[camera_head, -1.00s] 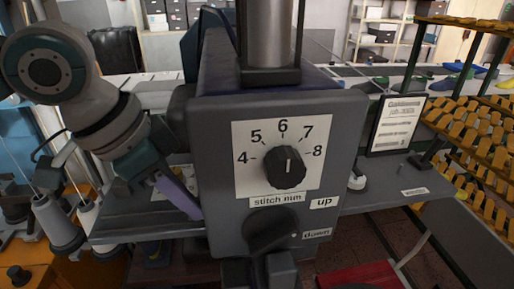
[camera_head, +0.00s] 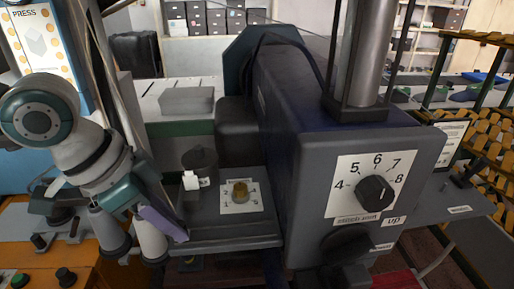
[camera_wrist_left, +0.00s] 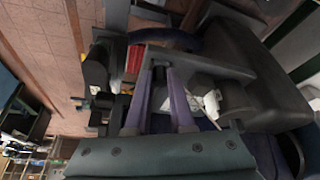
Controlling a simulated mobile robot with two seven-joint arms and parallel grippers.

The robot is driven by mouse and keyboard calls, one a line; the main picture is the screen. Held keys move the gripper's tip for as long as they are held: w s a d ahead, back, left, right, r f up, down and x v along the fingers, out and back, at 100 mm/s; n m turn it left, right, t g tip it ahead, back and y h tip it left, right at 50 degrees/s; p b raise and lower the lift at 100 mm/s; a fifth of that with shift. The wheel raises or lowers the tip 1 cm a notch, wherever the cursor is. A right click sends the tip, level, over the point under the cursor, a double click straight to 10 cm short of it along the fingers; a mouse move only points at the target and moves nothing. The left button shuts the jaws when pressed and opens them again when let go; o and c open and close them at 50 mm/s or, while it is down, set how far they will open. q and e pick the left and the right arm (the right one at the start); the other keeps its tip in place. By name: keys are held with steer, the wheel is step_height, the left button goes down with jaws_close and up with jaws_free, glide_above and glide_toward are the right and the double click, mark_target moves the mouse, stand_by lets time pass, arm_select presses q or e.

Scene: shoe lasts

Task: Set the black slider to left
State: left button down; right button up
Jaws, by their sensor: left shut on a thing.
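My left gripper (camera_head: 184,236) has purple fingers and reaches down at the left front part of the grey machine bed (camera_head: 240,232). In the left wrist view its two fingers (camera_wrist_left: 162,72) are nearly together, closed on a small dark piece between their tips. This piece appears to be the black slider, but it is mostly hidden by the fingers. In the head view the slider cannot be made out behind the fingers. My right gripper is in neither view.
The machine head has a black stitch dial (camera_head: 375,190) and a dark lever (camera_head: 346,246) below it. A brass knob (camera_head: 240,192) on a numbered plate stands on the bed, right of my fingers. Thread cones (camera_head: 150,238) stand close left. Yellow racks (camera_head: 485,115) stand right.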

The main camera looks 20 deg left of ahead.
arm_select(q)
steer(key=shift+a, duration=0.1)
steer(key=c, duration=0.8)
jaws_free()
steer(key=shift+o, duration=0.2)
steer(key=shift+s+r, duration=0.1)
steer(key=b+v, duration=0.2)
steer(key=v, duration=0.7)
steer(key=shift+r, duration=0.4)
